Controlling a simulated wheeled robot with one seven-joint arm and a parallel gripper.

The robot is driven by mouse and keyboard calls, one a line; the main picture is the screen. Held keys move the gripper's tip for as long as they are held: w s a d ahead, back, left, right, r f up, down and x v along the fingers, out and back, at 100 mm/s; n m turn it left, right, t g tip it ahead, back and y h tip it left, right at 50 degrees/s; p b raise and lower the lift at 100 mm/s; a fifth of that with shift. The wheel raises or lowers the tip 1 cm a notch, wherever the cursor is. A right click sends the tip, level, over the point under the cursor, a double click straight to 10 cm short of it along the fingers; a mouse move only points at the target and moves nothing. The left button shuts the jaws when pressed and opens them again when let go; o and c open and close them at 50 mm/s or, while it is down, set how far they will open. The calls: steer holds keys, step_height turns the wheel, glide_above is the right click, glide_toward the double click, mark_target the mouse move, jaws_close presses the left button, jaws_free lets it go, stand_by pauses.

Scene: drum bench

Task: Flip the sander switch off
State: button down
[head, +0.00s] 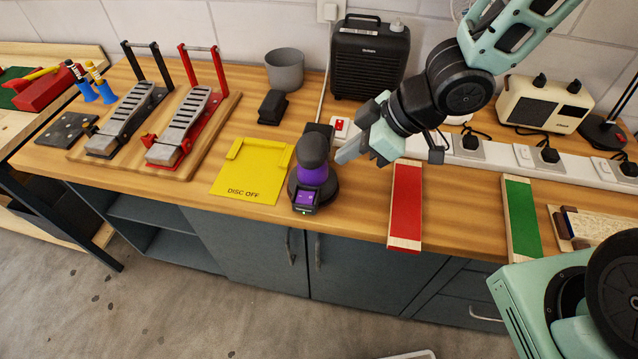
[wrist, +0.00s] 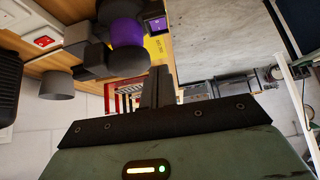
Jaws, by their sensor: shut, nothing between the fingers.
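The sander (head: 314,172) stands upright on the bench, with a black rounded top, a purple middle and a wide black base. A small block with a purple panel is at its front, with a green light low on it. The switch lever itself is too small to make out. My gripper (head: 340,158) is shut and empty, just right of the sander's upper body; I cannot tell whether it touches. In the wrist view the sander (wrist: 126,32) shows at the top, beyond and left of my shut fingers (wrist: 158,75).
A yellow "DISC OFF" mat (head: 247,173) lies left of the sander. A red-switched power strip (head: 341,125) is behind, and a red board (head: 405,205) lies to the right. A black heater (head: 370,60) and grey cup (head: 285,70) stand at the back. Pedals (head: 183,126) are farther left.

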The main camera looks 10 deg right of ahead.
steer(key=b, duration=0.4)
glide_above(305, 195)
steer(key=d, duration=0.2)
steer(key=f, duration=0.5)
steer(key=s+f, duration=0.1)
steer(key=f, duration=0.2)
steer(key=shift+a+f, duration=0.1)
steer(key=shift+f, duration=0.05)
steer(key=shift+d+f+p, duration=0.25)
steer(key=shift+f+p, duration=0.1)
steer(key=shift+f, duration=0.8)
steer(key=shift+d+f, duration=0.1)
steer(key=shift+f, duration=0.55)
